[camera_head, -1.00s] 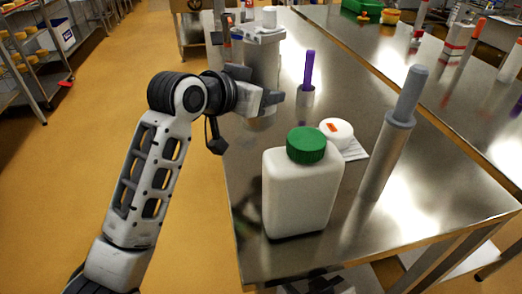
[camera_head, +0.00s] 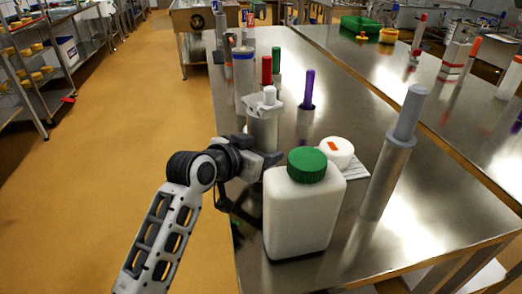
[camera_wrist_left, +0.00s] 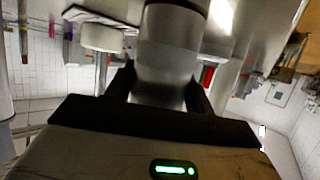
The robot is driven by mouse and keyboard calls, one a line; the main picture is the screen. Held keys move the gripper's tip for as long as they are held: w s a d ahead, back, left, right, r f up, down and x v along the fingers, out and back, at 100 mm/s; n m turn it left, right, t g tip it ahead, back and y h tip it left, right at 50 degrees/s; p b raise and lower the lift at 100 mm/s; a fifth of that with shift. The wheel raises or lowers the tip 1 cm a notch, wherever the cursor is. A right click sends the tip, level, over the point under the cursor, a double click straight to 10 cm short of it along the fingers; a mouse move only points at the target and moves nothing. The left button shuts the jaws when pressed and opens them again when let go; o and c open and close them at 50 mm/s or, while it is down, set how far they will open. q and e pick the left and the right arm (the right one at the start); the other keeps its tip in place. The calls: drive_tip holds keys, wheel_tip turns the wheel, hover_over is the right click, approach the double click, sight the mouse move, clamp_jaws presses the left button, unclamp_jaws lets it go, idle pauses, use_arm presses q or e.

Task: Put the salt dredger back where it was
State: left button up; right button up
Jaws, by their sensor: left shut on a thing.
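A steel cylinder (camera_head: 264,131) with a pale flanged top and a white knob seems to be the salt dredger. My left gripper (camera_head: 268,160) is shut on it and holds it upright, left of the middle of the steel table. In the left wrist view the smooth metal body (camera_wrist_left: 168,72) sits between the two dark fingers. The gripper and the white bottle in front hide its foot, so I cannot tell whether it touches the table. My right gripper is not in view.
A white bottle with a green cap (camera_head: 303,210) stands close in front of my left gripper. A white tub (camera_head: 337,151) sits by a printed card. A grey-topped steel tube (camera_head: 385,175) stands right. Red (camera_head: 266,70), green (camera_head: 276,61) and purple (camera_head: 307,88) handles stand behind.

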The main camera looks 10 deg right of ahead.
use_arm(q)
drive_tip(key=o, duration=1.2)
drive_tip(key=v, duration=1.2)
